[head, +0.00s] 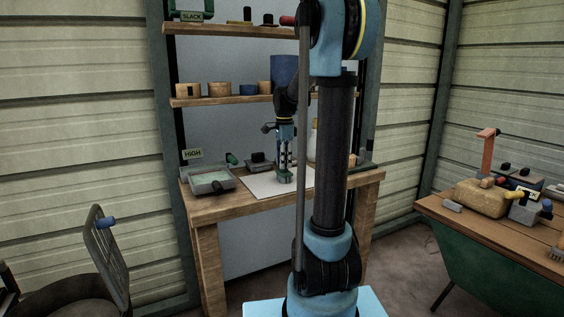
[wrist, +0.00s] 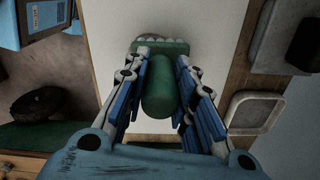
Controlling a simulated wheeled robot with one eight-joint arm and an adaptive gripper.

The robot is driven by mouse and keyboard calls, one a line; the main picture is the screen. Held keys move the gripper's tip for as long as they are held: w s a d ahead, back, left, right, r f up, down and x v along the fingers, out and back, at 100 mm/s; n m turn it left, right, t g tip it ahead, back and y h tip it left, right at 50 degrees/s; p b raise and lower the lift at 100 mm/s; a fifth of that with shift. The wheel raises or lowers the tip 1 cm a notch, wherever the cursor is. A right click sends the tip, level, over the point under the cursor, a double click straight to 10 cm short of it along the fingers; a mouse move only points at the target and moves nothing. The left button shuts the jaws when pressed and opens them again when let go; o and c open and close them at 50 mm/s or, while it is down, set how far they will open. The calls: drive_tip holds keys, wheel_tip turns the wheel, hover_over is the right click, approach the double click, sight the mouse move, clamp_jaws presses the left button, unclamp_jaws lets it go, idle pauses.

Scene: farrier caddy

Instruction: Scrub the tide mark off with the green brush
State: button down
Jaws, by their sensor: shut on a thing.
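The green brush (wrist: 158,88) is between the fingers of my gripper (wrist: 160,105) in the wrist view. Its handle points toward the camera, and pale bristles show along the far edge of its head. In the head view my gripper (head: 285,166) is low over the white board (head: 262,187) on the wooden bench, with the brush (head: 285,178) under it. I cannot tell whether the bristles touch the board. In the wrist view a greyish rounded mark (wrist: 192,17) shows on the white board (wrist: 222,50), just beyond the brush head and partly hidden by it.
A shallow tray (head: 210,183) and a dark block (head: 258,163) stand on the bench left of the board. A pale bottle (head: 312,142) stands behind, partly hidden by my arm. Shelves (head: 225,101) hang above. A cluttered table (head: 500,232) is at the right.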

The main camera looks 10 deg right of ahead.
sight(286, 152)
drive_tip(key=shift+s+d, duration=0.25)
drive_tip(key=shift+s, duration=0.55)
drive_tip(key=shift+f, duration=0.1)
drive_tip(key=shift+r, duration=0.85)
drive_tip(key=shift+w+r, duration=0.1)
drive_tip(key=shift+r, duration=2.35)
drive_tip(key=shift+f, duration=0.25)
drive_tip(key=shift+f, duration=0.1)
